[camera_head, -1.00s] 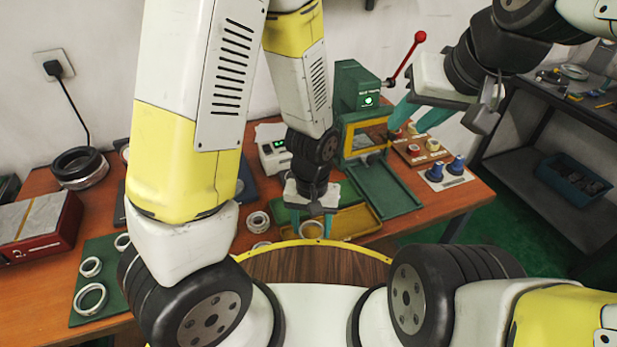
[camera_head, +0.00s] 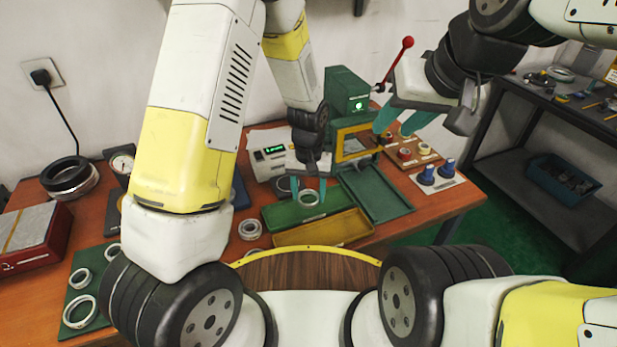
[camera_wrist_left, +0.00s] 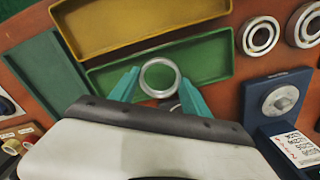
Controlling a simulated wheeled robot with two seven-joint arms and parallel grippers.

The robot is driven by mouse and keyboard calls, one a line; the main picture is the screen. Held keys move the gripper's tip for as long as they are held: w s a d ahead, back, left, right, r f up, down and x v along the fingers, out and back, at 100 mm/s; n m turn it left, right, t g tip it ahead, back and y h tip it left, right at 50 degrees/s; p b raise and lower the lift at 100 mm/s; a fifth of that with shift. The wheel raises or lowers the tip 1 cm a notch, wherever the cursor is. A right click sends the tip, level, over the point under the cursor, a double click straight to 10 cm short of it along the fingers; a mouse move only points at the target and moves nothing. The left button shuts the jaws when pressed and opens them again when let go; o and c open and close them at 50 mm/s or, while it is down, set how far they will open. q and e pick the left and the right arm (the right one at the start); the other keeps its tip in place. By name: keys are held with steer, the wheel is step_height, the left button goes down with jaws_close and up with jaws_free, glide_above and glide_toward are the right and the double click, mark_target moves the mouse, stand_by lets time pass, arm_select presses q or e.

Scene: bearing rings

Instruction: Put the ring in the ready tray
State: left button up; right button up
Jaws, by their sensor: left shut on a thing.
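My left gripper (camera_head: 309,190) is shut on a silver ring (camera_head: 308,198), held between its teal fingers. In the head view the ring appears over the long green tray (camera_head: 275,222). The left wrist view shows the ring (camera_wrist_left: 146,88) in front of the same green tray (camera_wrist_left: 215,62); its height above the tray floor is hard to tell. A yellow tray (camera_head: 325,232) lies beside it, nearer my body. I cannot read which tray is marked ready. My right gripper (camera_head: 402,122) is open, near the green press, with nothing visible between its fingers.
The green press (camera_head: 347,90) with a red-knobbed lever stands behind, with a flat green tray (camera_head: 376,193) before it. A grey box with a display (camera_head: 272,152) is behind the green tray. Loose rings (camera_head: 250,230) lie left of the trays. Blue knobs (camera_head: 426,175) stand at right.

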mark_target(308, 195)
arm_select(q)
steer(key=shift+w+f, duration=0.2)
steer(key=shift+w, duration=0.15)
steer(key=shift+f, duration=1.6)
steer(key=shift+f, duration=0.15)
steer(key=o, duration=1.5)
